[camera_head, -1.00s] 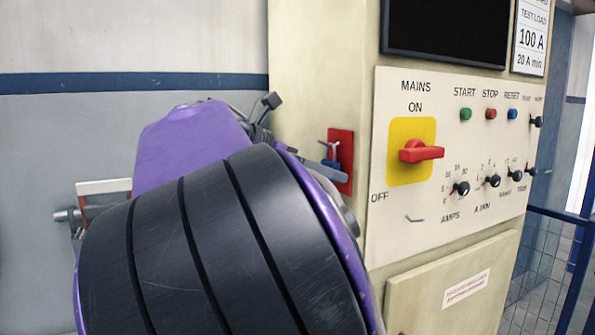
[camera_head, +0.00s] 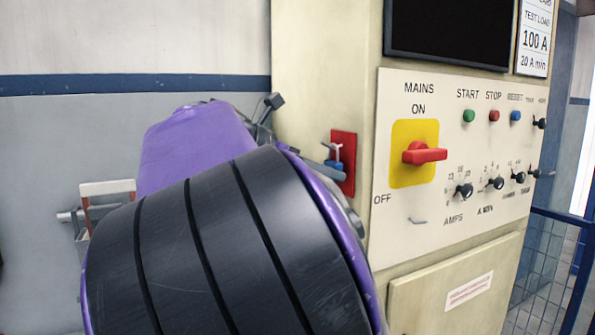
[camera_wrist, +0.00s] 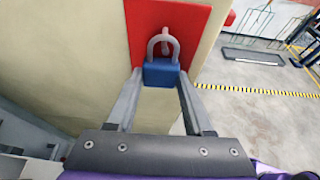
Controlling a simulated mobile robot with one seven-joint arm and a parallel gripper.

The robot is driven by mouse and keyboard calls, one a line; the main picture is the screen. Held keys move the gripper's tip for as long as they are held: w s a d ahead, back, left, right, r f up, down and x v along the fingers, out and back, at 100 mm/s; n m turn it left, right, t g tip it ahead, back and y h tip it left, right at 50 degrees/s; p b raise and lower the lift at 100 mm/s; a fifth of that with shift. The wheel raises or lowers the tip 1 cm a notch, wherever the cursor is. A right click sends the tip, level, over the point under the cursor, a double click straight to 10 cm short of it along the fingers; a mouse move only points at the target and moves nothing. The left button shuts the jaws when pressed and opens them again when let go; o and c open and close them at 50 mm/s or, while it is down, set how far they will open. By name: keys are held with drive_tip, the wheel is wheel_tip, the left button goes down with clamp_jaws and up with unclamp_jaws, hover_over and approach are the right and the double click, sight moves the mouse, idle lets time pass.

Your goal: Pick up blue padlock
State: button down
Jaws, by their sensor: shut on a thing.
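The blue padlock (camera_wrist: 161,72) has a grey shackle that stands upright against a red plate (camera_wrist: 140,18) on the side of the cream cabinet. In the wrist view my gripper (camera_wrist: 160,80) has its two fingers on either side of the blue body, shut on it. The shackle is in front of a small peg on the plate; I cannot tell if it still hangs on it. In the head view the padlock (camera_head: 334,165) shows small beside the red plate (camera_head: 344,150), and my arm hides most of the gripper.
The cream cabinet (camera_head: 320,60) carries a panel with a red mains switch (camera_head: 424,153) on yellow, buttons and knobs. A blue mesh fence (camera_head: 545,265) stands at the right. The wrist view shows open floor (camera_wrist: 270,125) with a yellow-black line (camera_wrist: 255,91).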

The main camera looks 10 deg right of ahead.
drive_tip(key=s+a+p, duration=0.1)
drive_tip(key=s+a, duration=0.1)
drive_tip(key=a, duration=0.6)
drive_tip(key=s+a+r+p, duration=0.1)
drive_tip(key=s+a, duration=0.2)
drive_tip(key=a, duration=0.6)
drive_tip(key=shift+s+r, duration=0.15)
drive_tip(key=shift+s, duration=0.15)
drive_tip(key=shift+s+a, duration=0.15)
drive_tip(key=shift+a, duration=0.45)
